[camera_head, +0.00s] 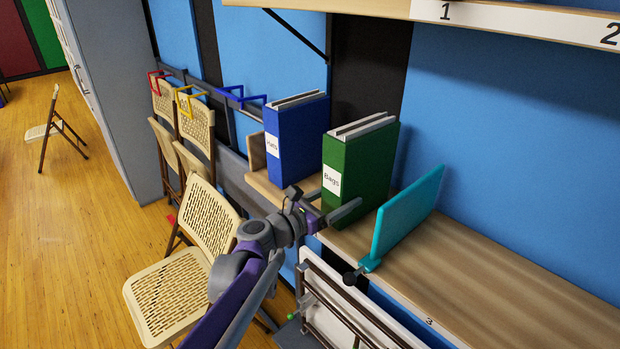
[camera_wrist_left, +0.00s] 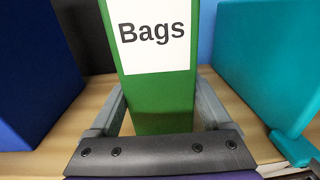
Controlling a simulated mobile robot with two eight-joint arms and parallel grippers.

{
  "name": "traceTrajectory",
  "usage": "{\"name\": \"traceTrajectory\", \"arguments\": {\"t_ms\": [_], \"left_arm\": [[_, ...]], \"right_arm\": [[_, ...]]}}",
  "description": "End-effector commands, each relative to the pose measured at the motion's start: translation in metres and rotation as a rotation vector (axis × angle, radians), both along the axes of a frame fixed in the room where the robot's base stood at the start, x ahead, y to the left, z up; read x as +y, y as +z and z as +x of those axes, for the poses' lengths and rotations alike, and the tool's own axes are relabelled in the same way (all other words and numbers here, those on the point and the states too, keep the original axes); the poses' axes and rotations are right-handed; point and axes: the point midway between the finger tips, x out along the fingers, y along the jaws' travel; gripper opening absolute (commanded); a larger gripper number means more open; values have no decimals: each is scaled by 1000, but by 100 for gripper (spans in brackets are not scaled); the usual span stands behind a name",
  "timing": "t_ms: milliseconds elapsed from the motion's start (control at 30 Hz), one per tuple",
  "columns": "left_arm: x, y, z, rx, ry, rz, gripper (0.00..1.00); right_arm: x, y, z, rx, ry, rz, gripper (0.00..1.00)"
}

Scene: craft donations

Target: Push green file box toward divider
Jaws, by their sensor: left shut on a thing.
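The green file box (camera_head: 367,168), labelled "Bags", stands upright on the wooden shelf (camera_head: 480,277). My left gripper (camera_head: 331,207) reaches in from the front and is shut on the lower part of the green box. In the left wrist view its two grey fingers lie on either side of the green box (camera_wrist_left: 160,95), below the label. The teal divider (camera_head: 408,217) stands upright on the shelf to the right, with a gap between it and the box; it also shows in the left wrist view (camera_wrist_left: 275,55). My right gripper is not in view.
A blue file box (camera_head: 297,138) stands to the left of the green one, with a small gap. An upper shelf (camera_head: 500,12) runs overhead. Bare shelf lies right of the divider. Folding chairs (camera_head: 180,290) stand at the left.

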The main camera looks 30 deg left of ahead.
Motion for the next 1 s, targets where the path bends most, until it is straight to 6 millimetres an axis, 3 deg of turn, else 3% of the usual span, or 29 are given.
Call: {"name": "traceTrajectory", "arguments": {"t_ms": [1000], "left_arm": [[-58,0,-24,0,-3,0,16]], "right_arm": [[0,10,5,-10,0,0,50]]}}
